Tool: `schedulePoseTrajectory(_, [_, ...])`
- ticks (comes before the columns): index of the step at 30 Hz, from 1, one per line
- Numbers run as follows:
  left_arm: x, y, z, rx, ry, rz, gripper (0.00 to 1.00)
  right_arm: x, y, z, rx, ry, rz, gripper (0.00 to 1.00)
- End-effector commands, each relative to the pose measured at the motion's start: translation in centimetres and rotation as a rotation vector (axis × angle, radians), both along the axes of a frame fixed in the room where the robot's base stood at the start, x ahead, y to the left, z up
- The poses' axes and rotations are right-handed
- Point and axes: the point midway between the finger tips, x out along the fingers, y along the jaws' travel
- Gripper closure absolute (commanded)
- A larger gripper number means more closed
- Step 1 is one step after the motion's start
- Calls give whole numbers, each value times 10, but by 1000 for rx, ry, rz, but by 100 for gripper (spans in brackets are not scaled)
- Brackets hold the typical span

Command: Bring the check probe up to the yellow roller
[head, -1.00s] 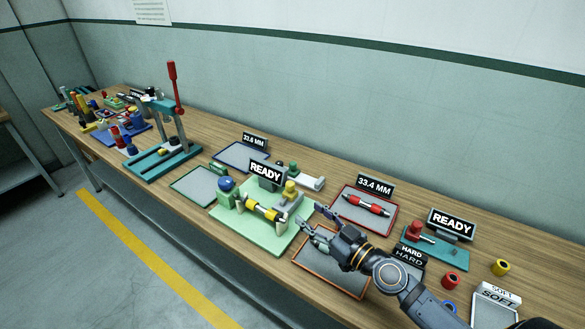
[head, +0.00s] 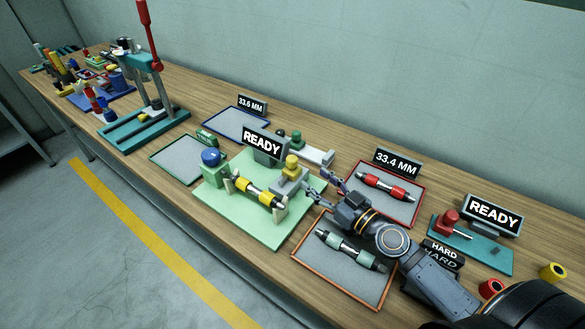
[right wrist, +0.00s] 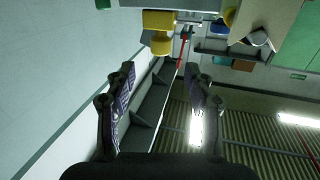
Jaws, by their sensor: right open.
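The yellow roller (head: 258,193) lies across two supports on the light green fixture plate (head: 265,232). Beside it, at its back right, stands a grey block with a yellow knob (head: 291,164), which looks like the check probe. The block appears apart from the roller. My right gripper (head: 317,184) is open and empty, just right of the block, with its fingers pointing toward it. In the right wrist view the open fingers (right wrist: 160,78) frame a space, with a yellow knob (right wrist: 160,43) ahead of the tips. My left gripper is not in view.
A READY sign (head: 263,144) stands behind the fixture. An orange-rimmed tray (head: 332,282) with a green-ended roller (head: 350,250) lies under my right arm. A red-rimmed tray (head: 417,204) with a red roller (head: 385,186) is behind it. A teal press (head: 145,128) stands left.

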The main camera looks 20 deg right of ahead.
Motion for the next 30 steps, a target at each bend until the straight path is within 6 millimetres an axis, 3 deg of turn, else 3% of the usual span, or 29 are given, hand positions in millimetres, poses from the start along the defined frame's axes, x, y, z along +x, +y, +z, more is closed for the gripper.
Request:
schedulePoseTrajectory(5, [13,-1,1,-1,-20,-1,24,1,0,0,0,-1,-1,46])
schedulePoseTrajectory(11, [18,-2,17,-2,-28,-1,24,14,2,5,3,-3,-9,46])
schedulePoseTrajectory(18, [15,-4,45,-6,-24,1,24,54,23,8,10,-2,-3,46])
schedulePoseTrajectory(24, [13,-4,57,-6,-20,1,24,86,36,2,2,0,-2,46])
schedulePoseTrajectory(30, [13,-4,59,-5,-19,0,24,96,41,-1,0,0,1,46])
